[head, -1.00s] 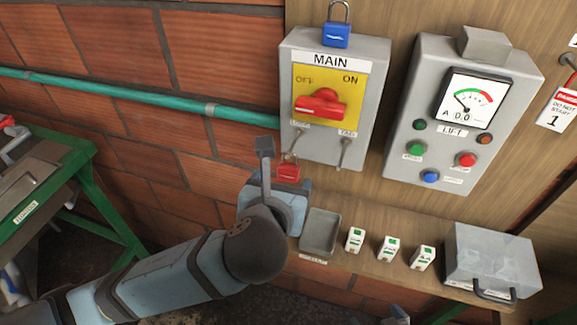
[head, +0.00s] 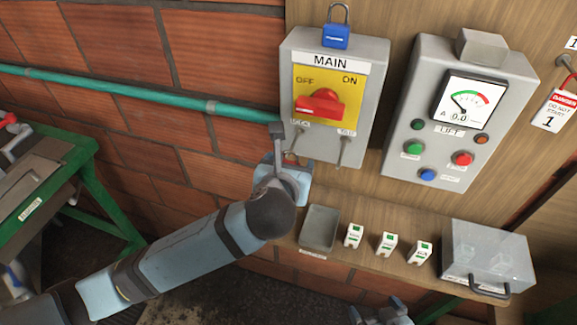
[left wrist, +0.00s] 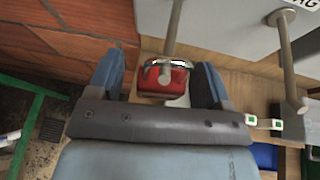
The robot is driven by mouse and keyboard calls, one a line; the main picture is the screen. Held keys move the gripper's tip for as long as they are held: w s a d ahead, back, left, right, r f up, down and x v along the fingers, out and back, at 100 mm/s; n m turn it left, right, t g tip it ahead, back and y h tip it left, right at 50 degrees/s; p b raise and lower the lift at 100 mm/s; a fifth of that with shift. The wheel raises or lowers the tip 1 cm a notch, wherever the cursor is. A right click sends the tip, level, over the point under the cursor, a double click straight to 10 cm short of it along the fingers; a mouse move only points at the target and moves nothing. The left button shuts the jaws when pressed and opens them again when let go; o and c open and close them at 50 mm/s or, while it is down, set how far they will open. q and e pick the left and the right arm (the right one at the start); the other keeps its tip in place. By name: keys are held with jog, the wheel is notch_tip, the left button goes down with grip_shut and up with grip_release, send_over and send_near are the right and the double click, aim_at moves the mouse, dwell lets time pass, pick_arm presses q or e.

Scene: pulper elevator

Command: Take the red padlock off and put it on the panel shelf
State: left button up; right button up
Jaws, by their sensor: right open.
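The red padlock (left wrist: 165,82) hangs by its metal shackle on the left peg under the MAIN switch box (head: 316,158). It sits between the two blue fingers of my left gripper (left wrist: 160,80) in the left wrist view. The fingers stand apart on either side, and I see a narrow gap at the left one. In the head view my left gripper (head: 284,165) hides the padlock's body. The wooden panel shelf (head: 375,215) runs below the boxes. My right gripper (head: 383,313) shows only partly at the bottom edge, empty and away from the shelf.
A grey tray (head: 319,229), several small white-green blocks (head: 387,244) and a clear-lidded box (head: 487,255) stand on the shelf. The LIFT box (head: 402,165) is at right, a second bare peg (head: 345,150) close to my left gripper.

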pick_arm(q)
jog(key=c, duration=0.9)
